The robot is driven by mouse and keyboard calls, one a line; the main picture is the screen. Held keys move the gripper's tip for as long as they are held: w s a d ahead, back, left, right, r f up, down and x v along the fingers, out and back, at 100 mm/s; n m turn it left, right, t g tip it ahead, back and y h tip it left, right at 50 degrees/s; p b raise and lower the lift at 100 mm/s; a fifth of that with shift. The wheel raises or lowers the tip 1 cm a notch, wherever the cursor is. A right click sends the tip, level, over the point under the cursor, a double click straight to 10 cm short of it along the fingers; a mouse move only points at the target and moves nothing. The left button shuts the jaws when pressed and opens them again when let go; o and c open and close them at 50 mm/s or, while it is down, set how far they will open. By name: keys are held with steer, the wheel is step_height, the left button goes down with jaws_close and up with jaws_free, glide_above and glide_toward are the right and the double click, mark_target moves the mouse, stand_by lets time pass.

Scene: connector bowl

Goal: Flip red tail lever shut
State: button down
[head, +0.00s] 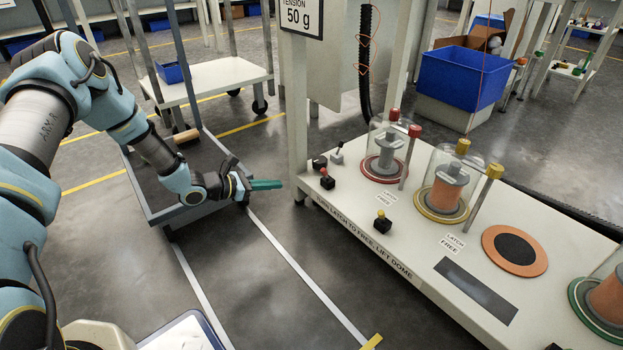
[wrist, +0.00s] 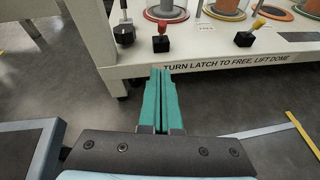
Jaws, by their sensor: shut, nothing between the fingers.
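The red tail lever (head: 326,180) is a small black block with a red-tipped handle near the left front of the white bench. Its handle sticks up, leaning slightly. In the wrist view the red lever (wrist: 161,42) is straight ahead, beyond the fingertips. My gripper (head: 279,184) has green fingers and is in the air left of the bench's near corner, apart from the lever. In the wrist view my gripper (wrist: 161,73) is shut and empty, its fingers side by side.
A red-ringed glass dome (head: 385,150) stands behind the red lever. A grey cart (head: 185,213) stands behind my forearm.

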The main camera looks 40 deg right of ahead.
steer(key=b, duration=0.5)
glide_toward(325, 175)
step_height(325, 175, down, 5)
steer(key=d, duration=0.2)
steer(key=d+r, duration=0.1)
steer(key=d+r+b, duration=0.1)
steer(key=d, duration=0.1)
steer(key=shift+d+r, duration=0.1)
steer(key=shift+d, duration=0.05)
steer(key=shift+r, duration=0.15)
steer(key=shift+d+r+y+p, duration=0.1)
steer(key=shift+y+p, duration=0.2)
steer(key=shift+p, duration=0.25)
